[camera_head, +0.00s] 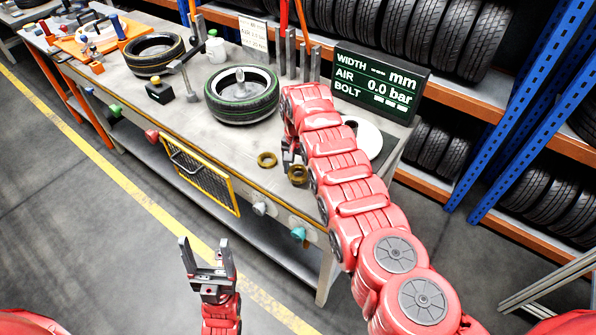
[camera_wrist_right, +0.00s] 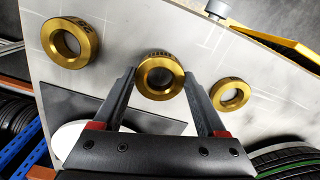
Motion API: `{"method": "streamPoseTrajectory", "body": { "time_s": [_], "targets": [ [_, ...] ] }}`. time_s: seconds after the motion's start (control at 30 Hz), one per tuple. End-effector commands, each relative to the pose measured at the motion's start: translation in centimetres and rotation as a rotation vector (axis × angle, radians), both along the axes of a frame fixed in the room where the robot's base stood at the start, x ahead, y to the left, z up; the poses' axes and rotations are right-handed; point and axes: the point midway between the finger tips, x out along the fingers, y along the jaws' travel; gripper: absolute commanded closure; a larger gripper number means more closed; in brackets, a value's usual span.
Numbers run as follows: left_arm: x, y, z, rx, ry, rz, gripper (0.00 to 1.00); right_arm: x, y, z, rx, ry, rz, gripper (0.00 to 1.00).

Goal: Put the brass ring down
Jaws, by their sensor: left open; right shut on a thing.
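In the right wrist view a brass ring (camera_wrist_right: 160,64) sits between the fingertips of my right gripper (camera_wrist_right: 160,82), which is shut on it. Whether this ring touches the bench is unclear. Two other brass rings lie on the bench top, a larger-looking one (camera_wrist_right: 70,43) to the left and a smaller-looking one (camera_wrist_right: 230,95) to the right. In the head view my right gripper (camera_head: 289,157) is partly hidden by its own arm, near the bench's front edge. Two brass rings show there, one left (camera_head: 267,159) and one just below the gripper (camera_head: 298,174). My left gripper (camera_head: 207,257) is open and empty, in front of the bench.
The grey bench (camera_head: 190,125) carries a green-striped tyre (camera_head: 242,108), another tyre (camera_head: 153,54) and a white disc (camera_head: 368,139) beside the arm. A dark display (camera_head: 376,82) stands behind. Tyre racks (camera_head: 490,92) line the back. Bare bench top lies left of the rings.

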Motion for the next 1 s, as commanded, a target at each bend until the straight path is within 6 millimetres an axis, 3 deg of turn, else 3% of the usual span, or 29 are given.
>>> {"method": "streamPoseTrajectory", "body": {
  "time_s": [0.13, 0.53, 0.57, 0.6, 0.7, 1.0],
  "targets": [
    [0.0, 0.0, -0.7, 0.000, 0.001, 0.000, 0.28, 0.1, 0.0, -1.3, 0.001, -0.001, 0.000, 1.00],
    [0.0, 0.0, -1.2, 0.000, 0.001, 0.000, 0.28, 0.1, 0.1, -1.9, 0.002, -0.004, 0.000, 1.00],
    [0.0, 0.0, -1.1, 0.000, 0.001, 0.000, 0.28, 0.1, 0.1, -1.8, 0.002, -0.004, 0.000, 0.22],
    [0.0, 0.0, -1.0, 0.000, 0.001, 0.000, 0.28, 0.1, 0.1, -1.8, 0.002, -0.004, 0.000, 0.15],
    [0.0, 0.0, -1.0, 0.000, 0.000, 0.000, 0.28, 0.1, 0.1, -1.8, 0.002, -0.004, 0.000, 0.00],
    [0.0, 0.0, -0.4, 0.000, 0.000, 0.000, 0.28, 0.1, 0.0, -1.2, 0.001, -0.003, 0.000, 0.00]
  ]
}}
